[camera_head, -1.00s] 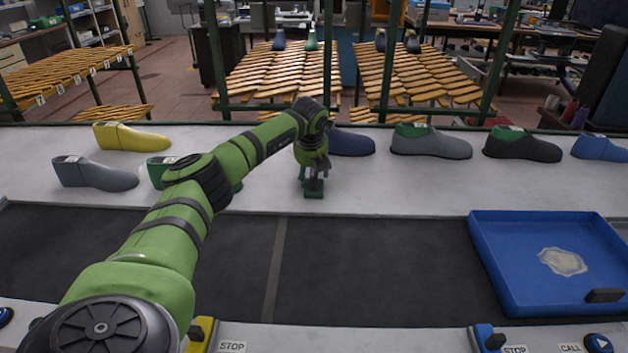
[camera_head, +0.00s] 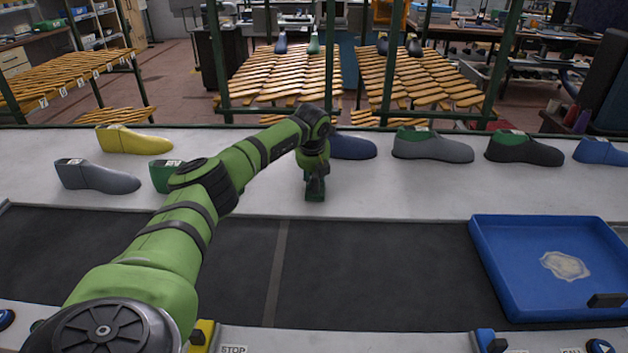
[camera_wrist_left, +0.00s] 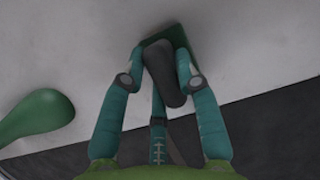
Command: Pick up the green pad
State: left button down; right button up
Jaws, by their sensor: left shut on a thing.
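The green pad (camera_head: 315,197) sits on the pale table top near its front edge, in the middle of the head view. In the left wrist view, the pad (camera_wrist_left: 180,34) shows as a dark green plate with a dark upright grip on top. My left gripper (camera_head: 315,182) is above the pad and shut on its dark grip. In the wrist view, the fingers (camera_wrist_left: 161,76) press on the grip from both sides. Whether the pad touches the table is hard to tell. My right gripper is not in view.
Shoe lasts stand around: yellow (camera_head: 133,140), grey (camera_head: 97,177), blue (camera_head: 352,146), grey-green (camera_head: 432,146) and black-green (camera_head: 523,149). A green last (camera_head: 163,176) is partly behind my arm. A blue tray (camera_head: 485,270) lies front right on the dark belt (camera_head: 380,270), which is otherwise clear.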

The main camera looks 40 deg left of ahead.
pick_arm(q)
jog(key=shift+r, duration=0.4)
notch_tip(320, 180, up, 3)
jog(key=shift+w+f+b, duration=0.1)
jog(key=shift+f+b, duration=0.05)
jog(key=shift+b, duration=0.5)
jog(key=s+d+r+b, duration=0.3)
jog(key=d+r, duration=0.4)
jog(key=d, duration=0.4)
jog(key=shift+d+r, duration=0.15)
jog(key=shift+d, duration=0.1)
jog(key=c, duration=1.9)
grip_release()
